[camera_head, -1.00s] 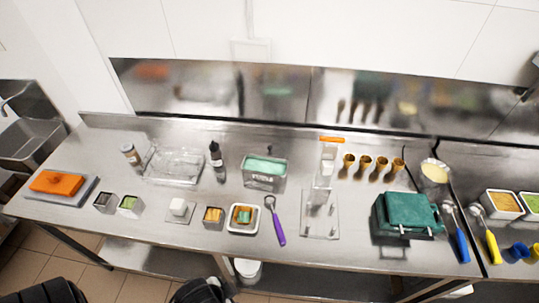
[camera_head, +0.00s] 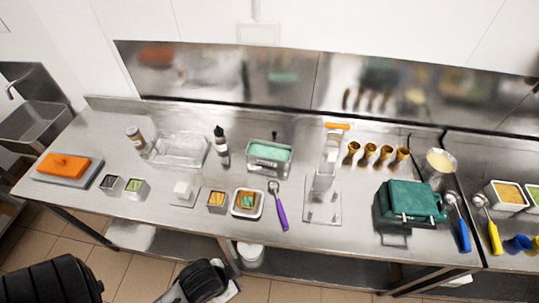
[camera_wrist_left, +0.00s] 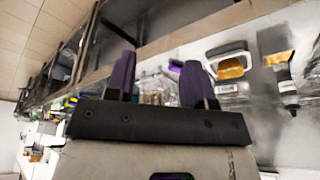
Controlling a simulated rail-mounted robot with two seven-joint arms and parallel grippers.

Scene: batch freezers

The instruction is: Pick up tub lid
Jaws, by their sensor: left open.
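I cannot pick out a tub lid for certain. A clear, flat, shallow piece (camera_head: 180,148) lies on the steel counter at the back left; whether it is a lid or a tray I cannot tell. A clear tub with green contents (camera_head: 268,155) stands right of it. My left gripper (camera_wrist_left: 160,75) shows in the left wrist view with its two purple fingers apart and nothing between them, beside the counter edge. Its fingers are not recognisable in the head view, where dark parts of my arms show at the bottom. My right gripper is not in view.
A dark bottle (camera_head: 221,146) and a jar (camera_head: 135,138) flank the clear piece. Small food containers, a purple-handled scoop (camera_head: 279,206) and an orange block (camera_head: 62,166) line the front. The counter's front edge bounds the surface.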

